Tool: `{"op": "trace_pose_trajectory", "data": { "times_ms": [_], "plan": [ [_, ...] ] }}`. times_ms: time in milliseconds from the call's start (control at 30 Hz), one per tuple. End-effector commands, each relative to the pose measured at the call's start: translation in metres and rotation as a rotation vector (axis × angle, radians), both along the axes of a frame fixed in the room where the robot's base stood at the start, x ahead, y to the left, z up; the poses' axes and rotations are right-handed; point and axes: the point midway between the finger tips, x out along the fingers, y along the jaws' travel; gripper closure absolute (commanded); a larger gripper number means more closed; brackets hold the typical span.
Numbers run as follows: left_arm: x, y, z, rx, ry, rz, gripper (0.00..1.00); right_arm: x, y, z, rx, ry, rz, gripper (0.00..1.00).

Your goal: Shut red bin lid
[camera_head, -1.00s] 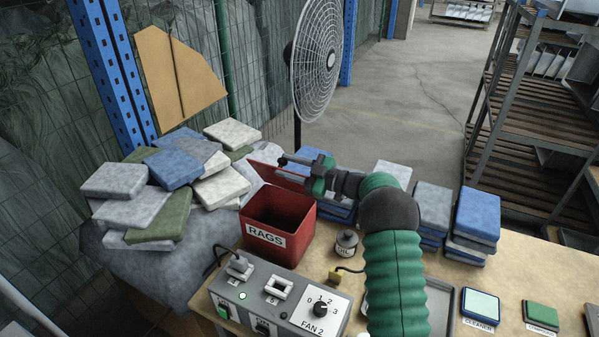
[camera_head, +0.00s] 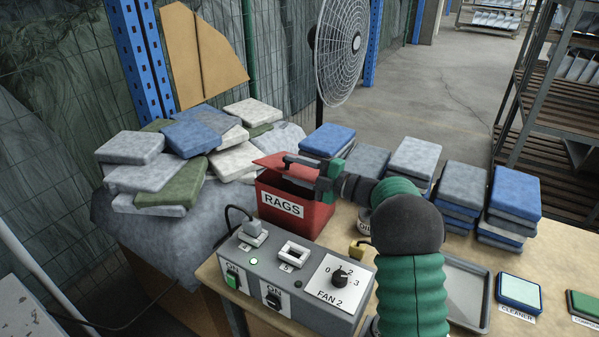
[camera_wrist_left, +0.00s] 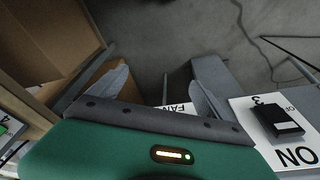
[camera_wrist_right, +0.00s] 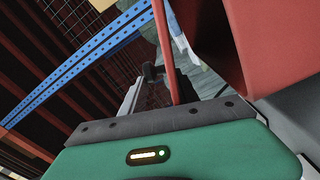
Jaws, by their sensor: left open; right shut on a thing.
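The red bin (camera_head: 296,213), labelled RAGS, stands on the table beside the rag pile. Its red lid (camera_head: 270,161) is tilted over the back of the opening, and a dark gap still shows beneath it. My right gripper (camera_head: 293,164) is at the lid, above the bin's mouth. In the right wrist view the lid shows as a thin red strip (camera_wrist_right: 165,55) between the fingers, with the bin wall (camera_wrist_right: 262,45) to the right. My left gripper is outside the head view; in the left wrist view its fingers (camera_wrist_left: 155,92) are apart and empty.
A grey control box (camera_head: 290,280) with switches and a FAN 2 dial stands in front of the bin. Folded rags (camera_head: 180,165) are piled at left. More stacks (camera_head: 415,158) stand behind my right arm. A grey tray (camera_head: 465,290) lies at right.

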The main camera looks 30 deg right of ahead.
Motion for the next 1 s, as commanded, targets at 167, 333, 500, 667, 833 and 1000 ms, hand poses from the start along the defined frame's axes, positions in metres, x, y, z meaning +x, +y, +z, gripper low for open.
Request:
{"op": "trace_pose_trajectory", "data": {
  "times_ms": [167, 333, 500, 667, 833, 1000],
  "plan": [
    [0.000, 0.000, -0.023, 0.000, 0.000, 0.001, 0.12, -0.003, 0.000, -0.021, -0.062, -0.022, -0.021, 1.00],
    [0.000, 0.001, -0.027, 0.000, 0.000, 0.001, 0.12, -0.004, 0.002, -0.029, -0.062, -0.022, -0.019, 1.00],
    [0.000, 0.000, -0.029, 0.000, 0.000, 0.001, 0.12, -0.005, 0.005, -0.033, -0.059, -0.020, -0.017, 1.00],
    [0.000, 0.000, -0.029, 0.000, 0.000, 0.001, 0.12, -0.005, 0.004, -0.034, -0.058, -0.017, -0.019, 1.00],
    [0.000, 0.000, -0.029, 0.000, 0.000, 0.001, 0.12, -0.005, 0.004, -0.035, -0.056, -0.015, -0.019, 1.00],
    [0.000, 0.000, -0.029, 0.000, 0.000, 0.001, 0.12, -0.005, 0.004, -0.035, -0.057, -0.015, -0.020, 0.51]
  ]
}}
